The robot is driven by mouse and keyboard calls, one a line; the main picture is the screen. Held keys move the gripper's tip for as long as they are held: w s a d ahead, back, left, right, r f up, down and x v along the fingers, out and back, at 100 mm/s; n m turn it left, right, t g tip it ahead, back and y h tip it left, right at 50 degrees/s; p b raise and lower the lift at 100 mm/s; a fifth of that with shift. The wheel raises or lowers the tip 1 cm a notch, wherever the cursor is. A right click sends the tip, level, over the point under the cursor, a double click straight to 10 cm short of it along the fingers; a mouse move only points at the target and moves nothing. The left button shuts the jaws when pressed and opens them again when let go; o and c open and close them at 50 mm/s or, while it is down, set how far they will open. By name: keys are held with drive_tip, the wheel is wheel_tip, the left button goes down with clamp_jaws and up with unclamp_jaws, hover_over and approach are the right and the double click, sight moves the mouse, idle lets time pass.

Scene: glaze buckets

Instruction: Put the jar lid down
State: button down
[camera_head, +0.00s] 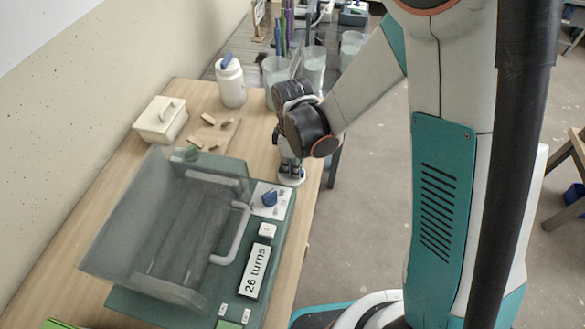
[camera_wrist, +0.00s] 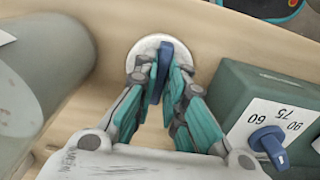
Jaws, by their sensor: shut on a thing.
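The jar lid is a white disc with an upright blue grip. In the head view the lid (camera_head: 293,180) is low at the right edge of the wooden table, beside the green machine. In the wrist view the lid (camera_wrist: 140,62) lies flat over the wood, with its blue grip (camera_wrist: 162,62) between the fingers. My gripper (camera_wrist: 162,75) is shut on this grip from above; it also shows in the head view (camera_head: 290,168). I cannot tell whether the lid touches the table.
The green machine (camera_head: 238,298) with a clear cover (camera_head: 130,245) and a blue dial knob (camera_wrist: 268,140) is close by. A white jar (camera_head: 231,85) and a cream box (camera_head: 160,121) stand farther back. A large grey cylinder (camera_wrist: 45,75) is left of the lid.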

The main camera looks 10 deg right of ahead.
drive_tip(key=shift+f, duration=0.15)
drive_tip(key=c, duration=1.7)
unclamp_jaws()
drive_tip(key=shift+o, duration=0.2)
wheel_tip(320, 180, up, 12)
drive_tip(key=p, duration=0.4)
drive_tip(key=shift+r+p, duration=0.2)
drive_tip(key=shift+p, duration=0.1)
